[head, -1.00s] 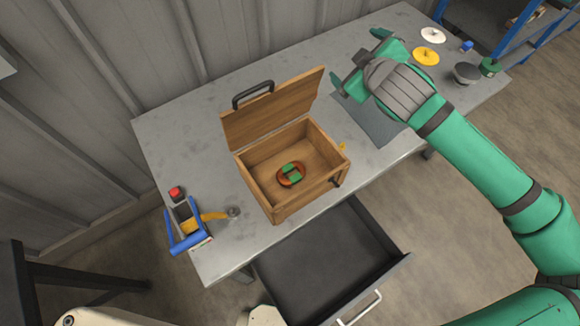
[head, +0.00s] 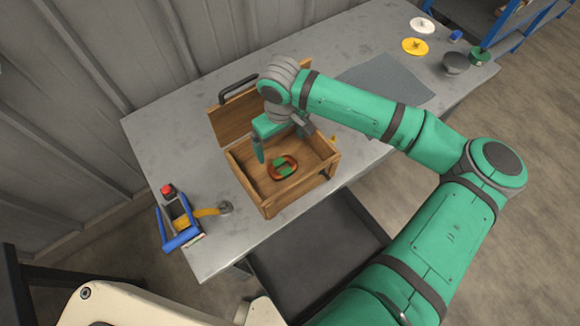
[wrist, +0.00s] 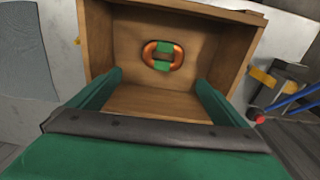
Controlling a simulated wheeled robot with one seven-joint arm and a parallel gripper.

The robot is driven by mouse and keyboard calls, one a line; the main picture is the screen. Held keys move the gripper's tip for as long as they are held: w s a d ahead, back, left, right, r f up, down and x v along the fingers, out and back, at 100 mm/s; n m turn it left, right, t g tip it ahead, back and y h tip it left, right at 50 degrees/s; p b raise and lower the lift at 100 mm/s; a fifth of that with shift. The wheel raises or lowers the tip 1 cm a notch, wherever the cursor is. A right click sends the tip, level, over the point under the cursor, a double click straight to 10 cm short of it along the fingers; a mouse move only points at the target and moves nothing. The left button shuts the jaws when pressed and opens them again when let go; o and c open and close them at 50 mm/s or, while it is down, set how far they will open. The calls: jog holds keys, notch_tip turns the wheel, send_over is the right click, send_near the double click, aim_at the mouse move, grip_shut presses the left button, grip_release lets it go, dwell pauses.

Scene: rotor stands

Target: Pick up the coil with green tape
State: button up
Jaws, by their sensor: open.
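The coil with green tape (head: 283,167) is an orange-brown ring with two green bands, lying flat on the floor of the open wooden box (head: 268,207). The wrist view shows the coil (wrist: 163,56) whole, ahead of and between my fingers. My gripper (head: 279,148) is over the box, its fingers pointing down into it. In the wrist view my gripper (wrist: 158,88) is open and empty, its two green fingers wide apart, and the coil is apart from them. One finger is partly hidden by my arm in the head view.
The raised lid (head: 228,118) with a dark handle stands behind the box. A blue-framed holder (head: 178,226) and a red-topped item (head: 168,190) are at the left. An open drawer (head: 320,250) juts out in front. A grey mat (head: 395,80) lies right, with discs (head: 415,46) beyond.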

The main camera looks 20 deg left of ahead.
jog(key=s, duration=0.1)
send_over(283, 170)
jog(key=f, duration=0.6)
jog(key=shift+s+a, duration=0.2)
jog(key=shift+a, duration=0.05)
jog(key=shift+w+d+f, duration=0.1)
jog(key=shift+w+f, duration=0.05)
jog(key=shift+f, duration=1.2)
jog(key=shift+w+d+f, duration=0.1)
jog(key=shift+f, duration=1.2)
jog(key=c, duration=1.4)
